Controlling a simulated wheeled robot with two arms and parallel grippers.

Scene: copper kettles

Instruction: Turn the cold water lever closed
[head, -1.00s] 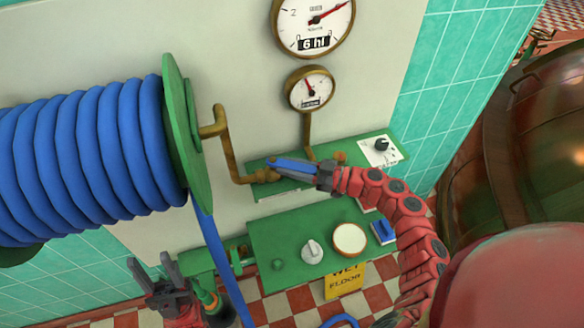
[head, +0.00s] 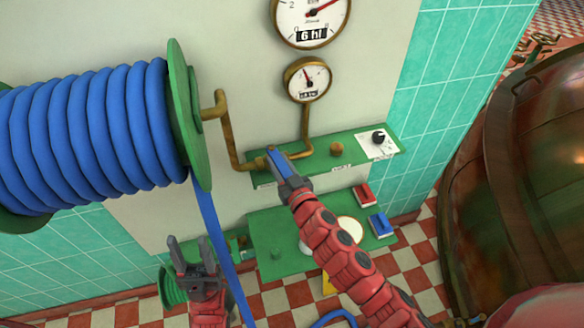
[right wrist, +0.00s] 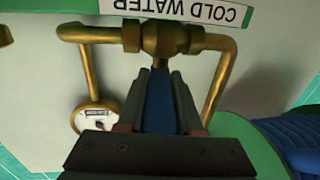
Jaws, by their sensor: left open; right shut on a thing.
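The blue cold water lever (head: 274,157) sits on a brass valve by the green shelf. It points out from the valve towards me, across the line of the brass pipe. My right gripper (head: 283,177) is shut on the lever. In the right wrist view the lever (right wrist: 160,105) lies between the two dark fingers, with the brass valve body (right wrist: 163,38) just beyond the tips. The "COLD WATER" label (right wrist: 172,10) appears upside down there. My left gripper (head: 190,255) is open and empty, low and left, near the hanging blue hose.
A large blue hose reel (head: 90,135) stands at the left, its hose hanging beside my left gripper. Gauges (head: 308,80) are above the valve. A lower green shelf (head: 275,235) holds a blue book (head: 382,225). A copper kettle (head: 520,180) stands at the right.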

